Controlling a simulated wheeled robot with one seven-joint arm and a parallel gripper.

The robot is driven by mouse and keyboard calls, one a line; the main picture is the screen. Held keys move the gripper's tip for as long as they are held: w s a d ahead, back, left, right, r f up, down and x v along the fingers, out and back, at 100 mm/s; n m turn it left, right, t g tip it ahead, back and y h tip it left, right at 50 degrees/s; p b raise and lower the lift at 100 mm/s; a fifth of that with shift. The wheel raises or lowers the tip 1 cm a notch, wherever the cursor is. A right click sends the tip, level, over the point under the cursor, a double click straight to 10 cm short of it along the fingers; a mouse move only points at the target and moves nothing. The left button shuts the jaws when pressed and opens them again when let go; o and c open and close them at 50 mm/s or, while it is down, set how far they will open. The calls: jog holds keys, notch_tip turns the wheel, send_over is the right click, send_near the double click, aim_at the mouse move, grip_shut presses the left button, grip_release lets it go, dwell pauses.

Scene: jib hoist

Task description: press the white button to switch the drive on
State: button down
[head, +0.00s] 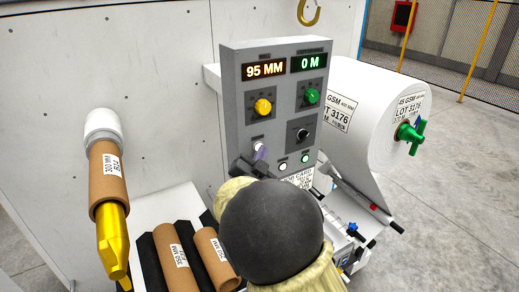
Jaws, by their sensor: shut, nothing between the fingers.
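The grey control panel (236,110) stands in the middle of the head view. A white button (257,145) sits at its lower left, below the yellow knob (263,106). My gripper (262,156) is shut and empty, with its tip at the lower edge of this button and partly over it. I cannot tell whether the tip touches the button. My arm hides the panel's lower left part. Two small round lights or buttons, one whitish (283,167) and one green (305,158), sit to the right of the gripper.
The displays read 95 MM (264,69) and 0 M (309,63). A green knob (312,96) and a black knob (302,135) are on the right. A large white roll (370,105) stands right of the panel. Brown cores (172,255) lie at lower left.

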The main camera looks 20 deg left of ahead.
jog(key=shift+s+d+b, duration=0.25)
jog(key=shift+d+b, duration=0.05)
jog(key=shift+b, duration=0.25)
jog(key=s+d+b, duration=0.1)
jog(key=s+d, duration=0.1)
jog(key=s+d+b, duration=0.2)
jog(key=shift+d, duration=0.25)
dwell(0.6)
jog(key=w+d+f+n+g, duration=0.1)
jog(key=d+f+n+g, duration=0.3)
jog(key=d+f+g, duration=0.7)
jog(key=s+d+f+n+g, duration=0.1)
jog(key=s+d+f+g, duration=0.1)
jog(key=s+d, duration=0.4)
jog(key=s+d+f+g+h, duration=0.1)
jog(key=s+d+f+g, duration=0.1)
jog(key=s+d+f, duration=0.2)
jog(key=s+d+f+n+g+b, duration=0.1)
jog(key=s+d+f+g, duration=0.1)
jog(key=s+d, duration=0.6)
jog(key=d+f, duration=0.1)
jog(key=d, duration=0.2)
jog(key=shift+s+f+n, duration=0.15)
jog(key=shift+f+n, duration=0.15)
jog(key=shift+f, duration=0.05)
